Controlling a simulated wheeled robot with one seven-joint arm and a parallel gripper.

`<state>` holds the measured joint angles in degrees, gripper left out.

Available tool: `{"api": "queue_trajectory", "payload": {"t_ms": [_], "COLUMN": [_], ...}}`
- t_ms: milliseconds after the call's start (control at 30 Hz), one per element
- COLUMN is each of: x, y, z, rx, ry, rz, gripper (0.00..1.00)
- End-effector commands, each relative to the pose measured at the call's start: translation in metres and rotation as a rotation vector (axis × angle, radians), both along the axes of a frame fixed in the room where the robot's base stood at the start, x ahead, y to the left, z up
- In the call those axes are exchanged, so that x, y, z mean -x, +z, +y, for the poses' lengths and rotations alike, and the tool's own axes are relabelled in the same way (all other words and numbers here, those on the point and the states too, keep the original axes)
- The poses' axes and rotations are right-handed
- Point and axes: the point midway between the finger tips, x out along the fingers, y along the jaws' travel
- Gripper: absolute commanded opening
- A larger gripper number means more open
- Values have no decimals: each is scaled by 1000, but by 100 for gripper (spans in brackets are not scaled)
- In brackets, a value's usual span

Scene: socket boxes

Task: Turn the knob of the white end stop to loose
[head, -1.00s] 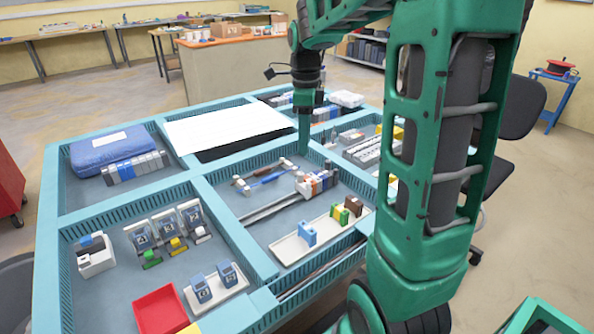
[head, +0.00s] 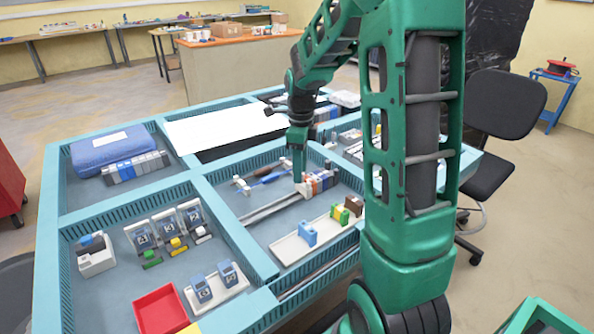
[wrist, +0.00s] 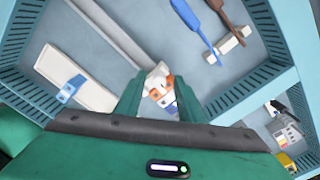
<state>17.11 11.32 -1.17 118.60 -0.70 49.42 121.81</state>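The white end stop (head: 303,189) is on the rail (head: 270,207) in the middle compartment, at the left end of a row of coloured blocks. In the wrist view the end stop (wrist: 159,72) shows between my fingers, next to orange, white and blue blocks (wrist: 158,90). Its knob is too small to make out. My gripper (head: 299,178) points down over this end of the row. In the wrist view my gripper (wrist: 158,97) has its two green fingers apart, with nothing visibly held. Whether the fingertips touch anything cannot be told.
A white tray (head: 292,252) with several coloured blocks lies in front of the rail. Blue- and brown-handled tools (wrist: 210,40) lie behind it. Slotted teal walls (head: 230,225) bound the compartment. A red bin (head: 160,311) stands front left.

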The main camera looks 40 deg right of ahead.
Motion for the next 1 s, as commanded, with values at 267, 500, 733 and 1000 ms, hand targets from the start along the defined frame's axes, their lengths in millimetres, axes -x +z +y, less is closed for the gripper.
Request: {"api": "queue_trajectory", "payload": {"t_ms": [267,500,733,1000], "x": [0,0,0,0], "y": [-4,-4,-4,-4], "z": [0,0,1,0], "rx": [0,1,0,1], "ry": [0,0,7,94], "rz": [-1,-1,-1,-2], "gripper": [35,0,0,0]}}
